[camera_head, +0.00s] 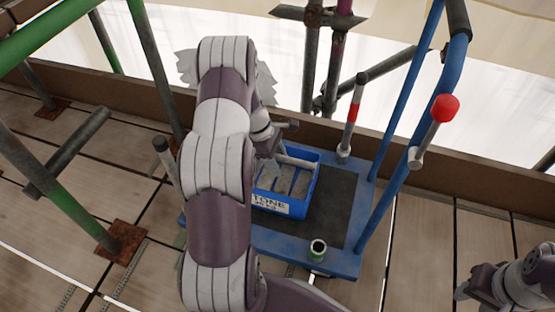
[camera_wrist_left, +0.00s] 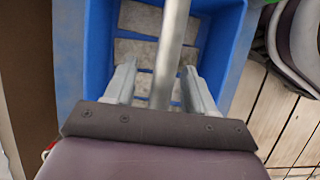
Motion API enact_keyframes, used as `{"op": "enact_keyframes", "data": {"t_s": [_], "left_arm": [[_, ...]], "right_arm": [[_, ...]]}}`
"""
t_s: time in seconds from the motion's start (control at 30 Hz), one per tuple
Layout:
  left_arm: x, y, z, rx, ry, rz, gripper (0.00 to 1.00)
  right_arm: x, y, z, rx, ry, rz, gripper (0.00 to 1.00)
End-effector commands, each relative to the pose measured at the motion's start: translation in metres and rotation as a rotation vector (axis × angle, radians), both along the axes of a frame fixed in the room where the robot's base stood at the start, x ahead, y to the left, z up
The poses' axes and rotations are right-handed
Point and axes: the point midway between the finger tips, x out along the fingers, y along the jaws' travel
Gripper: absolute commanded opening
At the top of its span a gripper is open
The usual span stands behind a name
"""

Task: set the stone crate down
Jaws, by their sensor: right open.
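The stone crate (camera_head: 298,206) is a blue open box with a white label reading "STONE". It is over the dark top of a blue cart, and I cannot tell whether its base touches. Grey slabs (camera_wrist_left: 138,50) lie inside it. A light grey bar handle (camera_wrist_left: 172,45) spans the crate. My left gripper (camera_wrist_left: 158,68) is over the crate with one finger on each side of the handle. A gap shows beside the left finger, and contact is unclear. My left arm hides the crate's left side in the head view. My right gripper (camera_head: 470,290) is open and empty at the lower right.
The blue cart (camera_head: 325,262) has upright rails at its right. A red-knobbed lever (camera_head: 445,107) rises at the right. Scaffold poles (camera_head: 60,195) stand at the left. Bare cart top shows right of the crate.

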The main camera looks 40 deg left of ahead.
Motion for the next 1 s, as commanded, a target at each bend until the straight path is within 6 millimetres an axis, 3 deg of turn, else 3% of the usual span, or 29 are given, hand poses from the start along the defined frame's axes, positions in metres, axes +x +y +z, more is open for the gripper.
{"op": "enact_keyframes", "data": {"t_s": [0.3, 0.7, 0.83, 1.0], "left_arm": [[-0.001, 0.001, 0.004, -0.001, 0.002, 0.0, 0.55], [-0.01, 0.037, 0.098, 0.001, -0.001, 0.0, 0.55], [-0.013, 0.044, 0.113, 0.0, 0.001, 0.001, 0.55], [-0.014, 0.047, 0.117, -0.001, 0.002, 0.0, 0.55]], "right_arm": [[0.0, 0.0, 0.004, 0.0, 0.0, 0.0, 0.43], [0.0, 0.0, 0.067, 0.0, 0.0, 0.0, 0.43], [0.0, 0.0, 0.075, 0.0, 0.0, 0.0, 0.43], [0.0, 0.0, 0.076, 0.0, 0.0, 0.0, 0.43]]}}
